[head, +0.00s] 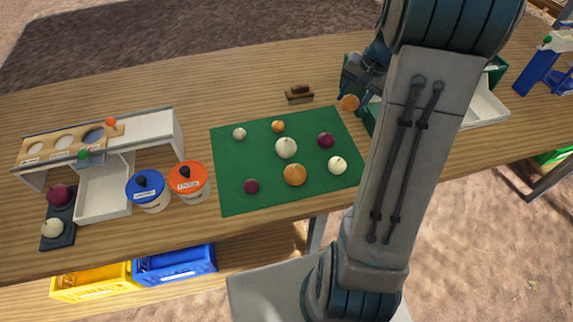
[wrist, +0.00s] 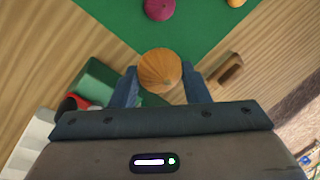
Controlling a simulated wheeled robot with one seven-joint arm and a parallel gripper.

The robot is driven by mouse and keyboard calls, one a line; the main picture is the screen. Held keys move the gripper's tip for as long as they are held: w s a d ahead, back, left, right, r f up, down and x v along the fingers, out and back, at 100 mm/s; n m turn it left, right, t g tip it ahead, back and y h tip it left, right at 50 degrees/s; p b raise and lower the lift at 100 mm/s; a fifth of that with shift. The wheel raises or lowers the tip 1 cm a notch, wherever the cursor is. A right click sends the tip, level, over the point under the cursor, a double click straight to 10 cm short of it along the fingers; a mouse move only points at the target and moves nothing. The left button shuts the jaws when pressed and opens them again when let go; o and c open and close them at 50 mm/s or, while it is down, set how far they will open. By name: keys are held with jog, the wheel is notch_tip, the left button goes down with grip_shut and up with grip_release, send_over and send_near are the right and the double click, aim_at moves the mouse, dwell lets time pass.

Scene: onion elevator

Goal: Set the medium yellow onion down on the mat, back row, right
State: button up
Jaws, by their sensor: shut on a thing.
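My gripper (head: 357,92) is shut on an orange-yellow onion, the medium yellow onion (head: 348,103). In the wrist view the same onion (wrist: 160,70) sits between the two blue fingers (wrist: 160,88). In the head view it appears near the back right corner of the green mat (head: 235,175); its exact height cannot be told. On the mat lie a small white onion (head: 239,133) and a small yellow onion (head: 278,126) at the back, a white (head: 286,148) and a red onion (head: 325,140) in the middle, and dark red (head: 251,186), large yellow (head: 294,175) and white (head: 338,166) onions in front.
A brown brush (head: 299,94) lies behind the mat, and also shows in the wrist view (wrist: 230,70). Left are a blue-lidded pot (head: 148,190), an orange-lidded pot (head: 188,182) and a sorting stand (head: 152,128). A green bin and white tray (head: 485,107) stand right, partly behind my arm.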

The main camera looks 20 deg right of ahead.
jog(key=s+d+m+b, duration=0.1)
jog(key=d, duration=0.1)
send_over(314, 121)
jog(key=s, duration=0.1)
jog(key=f, duration=0.6)
jog(key=shift+d+f+p, duration=0.35)
jog(key=shift+d+p, duration=0.05)
jog(key=shift+f, duration=2.05)
jog(key=shift+f, duration=0.1)
jog(key=shift+f, duration=0.15)
jog(key=o, duration=1)
jog(key=shift+c, duration=0.2)
